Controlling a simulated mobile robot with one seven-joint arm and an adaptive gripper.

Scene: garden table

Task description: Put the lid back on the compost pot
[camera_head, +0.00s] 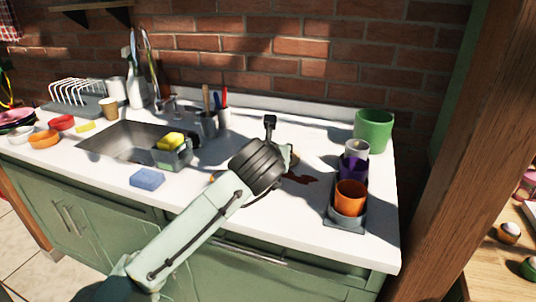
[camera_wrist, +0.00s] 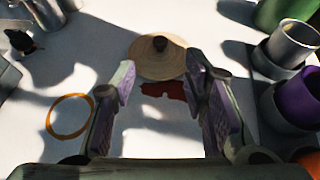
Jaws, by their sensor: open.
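A round tan lid with a brown knob (camera_wrist: 158,52) lies on the white counter, just beyond my fingertips in the wrist view. In the head view only a small tan part of it (camera_head: 294,157) shows behind my gripper. My gripper (camera_wrist: 162,80) is open and empty, its fingers pointing toward the lid with a gap between. In the head view my gripper (camera_head: 262,168) hangs over the middle of the counter and its fingertips are hidden. A green pot (camera_head: 374,130), likely the compost pot, stands at the back right; its edge shows in the wrist view (camera_wrist: 284,12).
A grey tray (camera_head: 343,221) at the right holds grey, purple (camera_head: 354,171) and orange (camera_head: 350,197) cups. A dark red patch (camera_head: 301,179) lies near the lid. An orange ring (camera_wrist: 51,121) lies left of my fingers. The sink (camera_head: 125,143) and a blue sponge (camera_head: 147,178) are further left.

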